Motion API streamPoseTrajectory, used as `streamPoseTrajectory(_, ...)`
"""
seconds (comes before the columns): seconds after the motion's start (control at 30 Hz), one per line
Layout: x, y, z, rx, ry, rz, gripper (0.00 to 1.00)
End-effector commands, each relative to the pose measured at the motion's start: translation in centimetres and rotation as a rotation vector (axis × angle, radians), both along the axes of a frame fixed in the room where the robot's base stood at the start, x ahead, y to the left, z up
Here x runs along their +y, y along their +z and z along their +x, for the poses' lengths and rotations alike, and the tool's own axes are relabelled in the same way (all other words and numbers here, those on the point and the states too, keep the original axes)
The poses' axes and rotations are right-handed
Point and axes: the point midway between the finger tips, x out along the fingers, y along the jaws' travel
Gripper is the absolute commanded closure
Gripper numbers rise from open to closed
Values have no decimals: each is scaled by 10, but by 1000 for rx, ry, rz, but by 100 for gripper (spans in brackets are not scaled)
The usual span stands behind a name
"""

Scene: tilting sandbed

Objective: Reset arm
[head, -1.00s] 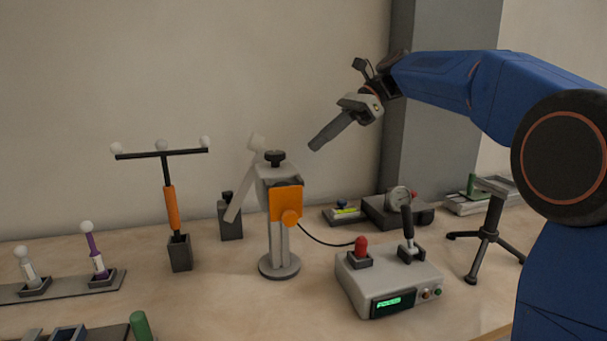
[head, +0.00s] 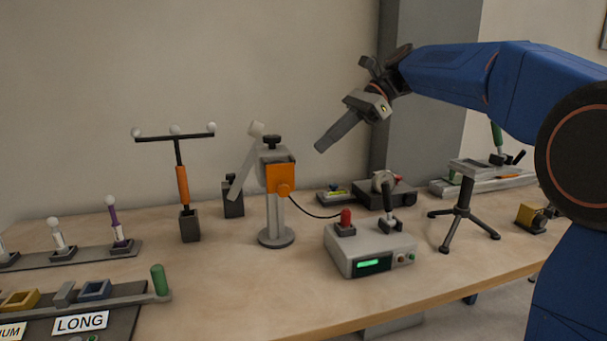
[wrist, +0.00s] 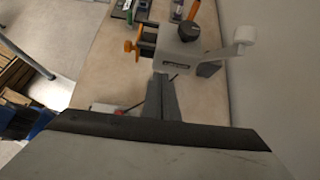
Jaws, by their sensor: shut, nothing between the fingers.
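My gripper (head: 338,131) is in the air at the upper middle of the head view, above the bench, with its fingers pointing down and to the left. Its fingers are together and empty. In the wrist view the closed fingers (wrist: 162,98) point toward a grey clamp stand. That stand (head: 276,205) is upright on the bench, with an orange block (head: 280,178), a dark top knob and a tilted pale lever. It also shows in the wrist view (wrist: 180,52). The fingers look apart from it.
A grey control box (head: 370,250) with a red knob, black lever and green display stands below my gripper. A small tripod (head: 462,215) is to its right. A T-shaped stand (head: 184,185) is at left. A tray labelled LONG (head: 125,300) is at front left. The front middle bench is clear.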

Motion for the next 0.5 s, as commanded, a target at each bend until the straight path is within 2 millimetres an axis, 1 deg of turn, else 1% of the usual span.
streamPoseTrajectory(0.27, -17, -17, -26, -112, 24, -49, 100)
streamPoseTrajectory(0.37, -26, -26, -39, -169, 41, -77, 100)
streamPoseTrajectory(0.47, -38, -40, -57, -243, 68, -117, 100)
streamPoseTrajectory(0.5, -45, -46, -66, -280, 82, -138, 100)
